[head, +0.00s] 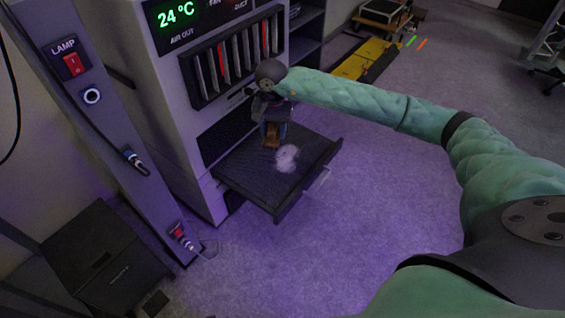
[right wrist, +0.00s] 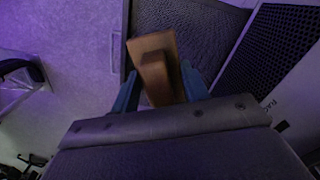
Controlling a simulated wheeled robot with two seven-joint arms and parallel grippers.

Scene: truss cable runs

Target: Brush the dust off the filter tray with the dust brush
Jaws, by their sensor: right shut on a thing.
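The filter tray (head: 247,170) is a dark mesh drawer pulled out low from the front of the grey cabinet. A pale patch of dust (head: 287,157) lies on its mesh, towards the right side. My right gripper (head: 272,129) is above the tray and shut on the dust brush (head: 272,139), a brown wooden block. In the right wrist view the brush (right wrist: 155,75) sits between the blue fingers, with the tray mesh (right wrist: 205,30) beyond it. I cannot tell whether the brush touches the mesh; its underside is hidden. My left gripper is not in view.
The cabinet (head: 175,100) stands behind the tray, with red-marked slots (head: 235,58) above. A post with a lamp switch (head: 73,63) and cables is at left. A black case (head: 100,255) sits lower left. The floor right of the tray is clear; a yellow platform (head: 365,60) lies farther back.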

